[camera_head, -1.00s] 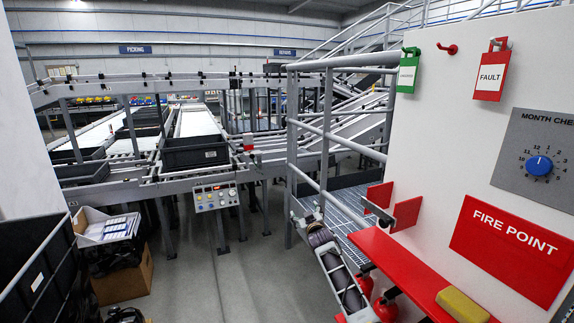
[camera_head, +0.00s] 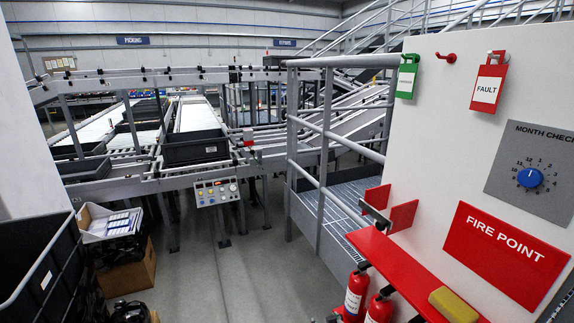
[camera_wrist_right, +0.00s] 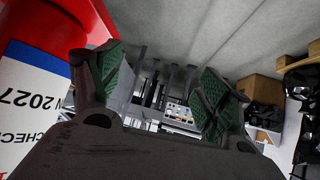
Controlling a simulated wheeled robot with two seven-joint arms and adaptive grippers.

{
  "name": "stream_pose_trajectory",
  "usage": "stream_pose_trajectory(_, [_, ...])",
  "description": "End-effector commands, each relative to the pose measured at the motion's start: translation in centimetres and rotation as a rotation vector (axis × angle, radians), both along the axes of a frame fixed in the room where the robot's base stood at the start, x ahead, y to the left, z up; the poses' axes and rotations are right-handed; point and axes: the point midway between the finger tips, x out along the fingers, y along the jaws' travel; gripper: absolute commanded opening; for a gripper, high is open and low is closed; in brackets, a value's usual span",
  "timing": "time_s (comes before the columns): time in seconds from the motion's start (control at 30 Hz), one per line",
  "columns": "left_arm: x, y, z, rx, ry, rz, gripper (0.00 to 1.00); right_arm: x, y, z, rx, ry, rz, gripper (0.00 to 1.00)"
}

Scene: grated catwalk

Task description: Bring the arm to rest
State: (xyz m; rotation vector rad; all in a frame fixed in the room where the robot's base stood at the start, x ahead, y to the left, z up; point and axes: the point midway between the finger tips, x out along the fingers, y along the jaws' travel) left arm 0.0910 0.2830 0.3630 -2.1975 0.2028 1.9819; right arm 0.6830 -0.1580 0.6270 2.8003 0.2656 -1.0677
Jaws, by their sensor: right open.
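My right gripper (camera_wrist_right: 160,88) shows in the right wrist view with its two green-padded fingers spread wide apart. Nothing is between them; the conveyor area shows in the gap beyond. In the head view the right gripper is out of sight; only a small dark piece, possibly of my arm, shows at the bottom edge. My left gripper is in neither view. A red object with a white label (camera_wrist_right: 35,105) is close beside the left finger in the wrist view.
A white fire point board (camera_head: 440,130) stands at right, with hanging tags, a blue dial (camera_head: 530,178) and a red shelf (camera_head: 400,265) holding a yellow block (camera_head: 453,304). Red extinguishers (camera_head: 356,292) stand below. A black crate (camera_head: 40,265) is at left. The middle floor is clear.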

Motion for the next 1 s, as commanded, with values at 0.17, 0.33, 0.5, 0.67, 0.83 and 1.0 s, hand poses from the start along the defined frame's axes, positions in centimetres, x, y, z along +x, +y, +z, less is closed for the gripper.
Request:
stream_pose_trajectory(0.17, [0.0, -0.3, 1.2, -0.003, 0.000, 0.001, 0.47, -6.6, -1.8, -5.1, -0.011, 0.108, -0.016, 0.78])
stream_pose_trajectory(0.33, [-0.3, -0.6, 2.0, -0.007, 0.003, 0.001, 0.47, -13.1, -3.6, -9.1, -0.031, 0.202, -0.024, 0.78])
stream_pose_trajectory(0.5, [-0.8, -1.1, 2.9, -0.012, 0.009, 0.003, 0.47, -20.1, -5.2, -12.5, -0.049, 0.294, -0.030, 0.78])
stream_pose_trajectory(0.67, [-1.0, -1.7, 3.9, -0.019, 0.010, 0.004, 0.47, -26.9, -6.7, -15.0, -0.066, 0.376, -0.034, 0.78])
stream_pose_trajectory(0.83, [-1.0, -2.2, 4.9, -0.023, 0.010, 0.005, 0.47, -34.4, -8.1, -16.8, -0.082, 0.460, -0.035, 0.78])
stream_pose_trajectory(1.0, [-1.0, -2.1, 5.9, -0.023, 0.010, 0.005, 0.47, -42.0, -9.4, -18.0, -0.098, 0.542, -0.036, 0.78])
